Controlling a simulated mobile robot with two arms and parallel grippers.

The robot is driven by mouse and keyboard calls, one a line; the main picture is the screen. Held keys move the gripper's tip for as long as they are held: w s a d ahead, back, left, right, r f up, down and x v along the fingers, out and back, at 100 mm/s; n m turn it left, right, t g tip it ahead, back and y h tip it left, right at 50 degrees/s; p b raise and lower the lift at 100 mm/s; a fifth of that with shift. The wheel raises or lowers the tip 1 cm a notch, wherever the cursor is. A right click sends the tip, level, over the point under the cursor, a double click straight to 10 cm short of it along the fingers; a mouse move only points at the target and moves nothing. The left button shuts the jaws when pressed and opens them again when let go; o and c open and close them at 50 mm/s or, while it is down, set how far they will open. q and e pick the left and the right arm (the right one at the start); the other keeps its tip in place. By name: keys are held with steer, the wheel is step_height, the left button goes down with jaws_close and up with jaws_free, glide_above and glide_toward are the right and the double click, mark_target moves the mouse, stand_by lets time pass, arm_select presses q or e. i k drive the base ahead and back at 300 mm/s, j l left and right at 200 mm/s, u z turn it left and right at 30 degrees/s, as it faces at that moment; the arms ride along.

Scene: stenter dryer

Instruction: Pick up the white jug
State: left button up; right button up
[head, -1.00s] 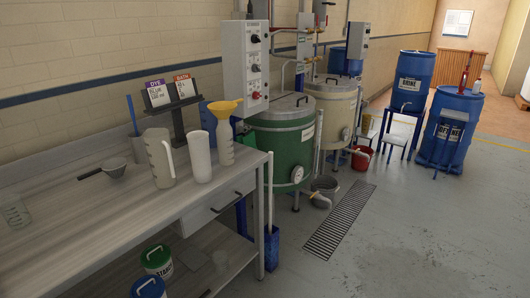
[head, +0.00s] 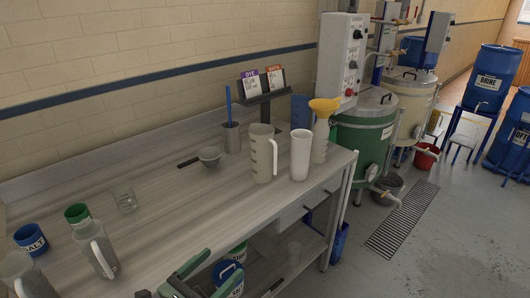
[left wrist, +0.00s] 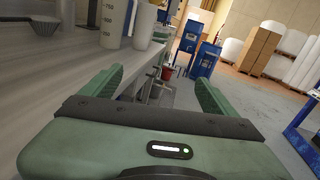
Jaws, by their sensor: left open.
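On the bench (head: 150,192), a pale off-white jug (head: 261,155) with graduation marks and a handle on its right stands upright. It also shows, cut by the top edge, in the left wrist view (left wrist: 114,24). Just right of it is a plain white cylindrical vessel (head: 300,156), also in the left wrist view (left wrist: 143,26); I see no handle on it. My left gripper (head: 212,272) is at the bottom of the head view, nearer me than the jug and apart from it. In the left wrist view its green fingers (left wrist: 158,90) are spread with nothing between them. My right gripper is not seen.
A jug with a yellow funnel (head: 323,130) stands right of the white vessel. The bench front middle is clear.

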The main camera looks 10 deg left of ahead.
mark_target(263, 148)
steer(key=i, duration=1.45)
